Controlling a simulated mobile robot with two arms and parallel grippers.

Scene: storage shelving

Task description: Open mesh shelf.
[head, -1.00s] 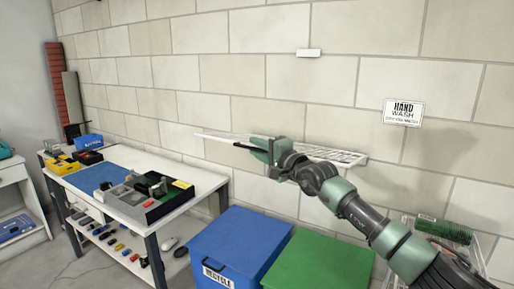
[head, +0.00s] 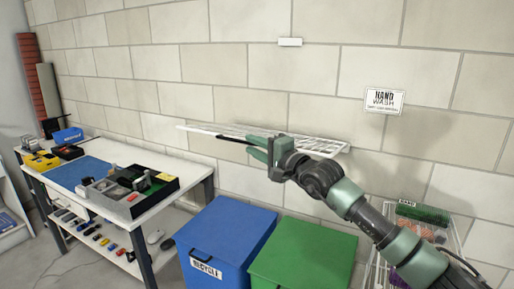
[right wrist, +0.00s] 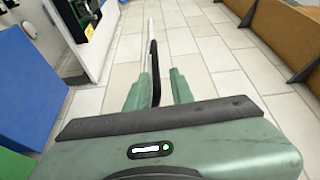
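The mesh shelf (head: 318,145) is a white wire shelf fixed to the block wall, extending nearly level in the head view. A dark handle bar (head: 233,139) runs along its near edge. My right gripper (head: 257,149) is at this front edge, covering part of the shelf. In the right wrist view its two green fingers (right wrist: 160,88) are apart. The black handle (right wrist: 154,75) lies between them, closer to the left finger, and the shelf's thin white edge (right wrist: 150,35) extends beyond. Contact with the handle cannot be told. My left gripper is out of view.
A blue bin (head: 228,240) and a green bin (head: 305,255) stand below the shelf. A white workbench (head: 150,207) with trays is at left. A wire rack (head: 455,235) is at lower right. Open tiled floor (right wrist: 215,60) shows in the wrist view.

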